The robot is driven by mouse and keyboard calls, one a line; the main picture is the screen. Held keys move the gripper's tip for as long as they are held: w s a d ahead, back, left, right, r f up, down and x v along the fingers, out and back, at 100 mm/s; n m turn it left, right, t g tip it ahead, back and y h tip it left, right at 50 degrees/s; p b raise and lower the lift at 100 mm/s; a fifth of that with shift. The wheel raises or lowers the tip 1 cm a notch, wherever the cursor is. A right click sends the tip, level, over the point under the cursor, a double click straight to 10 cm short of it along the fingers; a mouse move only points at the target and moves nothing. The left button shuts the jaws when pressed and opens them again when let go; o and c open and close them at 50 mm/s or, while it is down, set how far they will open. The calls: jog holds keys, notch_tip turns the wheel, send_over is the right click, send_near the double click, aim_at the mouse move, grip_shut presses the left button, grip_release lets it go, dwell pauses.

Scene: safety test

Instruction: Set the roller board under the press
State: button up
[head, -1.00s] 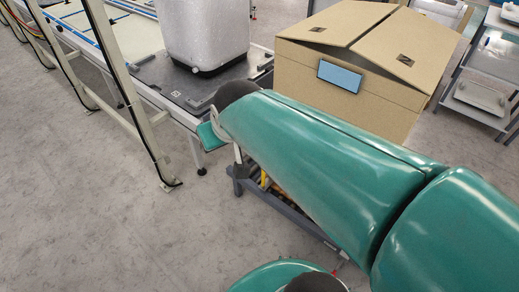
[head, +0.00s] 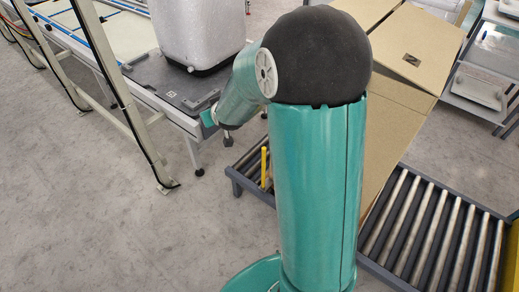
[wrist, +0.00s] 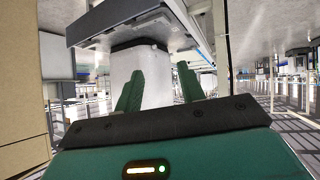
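A roller board (head: 437,222) with metal rollers in a dark frame lies low on the floor, reaching from behind my arm to the right edge in the head view. I cannot tell for sure which thing is the press. A white block-shaped unit (head: 198,38) stands on a dark plate (head: 172,82) at the top left; it also shows in the wrist view (wrist: 143,75). My gripper (wrist: 160,82) has its two green fingers apart, with nothing seen held between them. In the head view its end is mostly hidden, near the plate's front corner.
A large cardboard box (head: 405,95) stands behind my arm at the roller board, and a box-like side fills the left of the wrist view. A yellow post (head: 264,167) stands by the rollers. A conveyor frame (head: 110,75) runs along the left. Floor (head: 90,220) at front left is clear.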

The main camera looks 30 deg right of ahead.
jog(key=w+d+f+t, duration=0.1)
jog(key=w+d+f, duration=0.3)
jog(key=f, duration=0.5)
jog(key=m+t+h, duration=0.3)
jog(key=m+h, duration=0.5)
jog(key=h, duration=0.1)
send_near(264, 156)
jog(key=x, duration=1.1)
jog(key=shift+w, duration=0.1)
jog(key=shift+c, duration=0.5)
grip_shut()
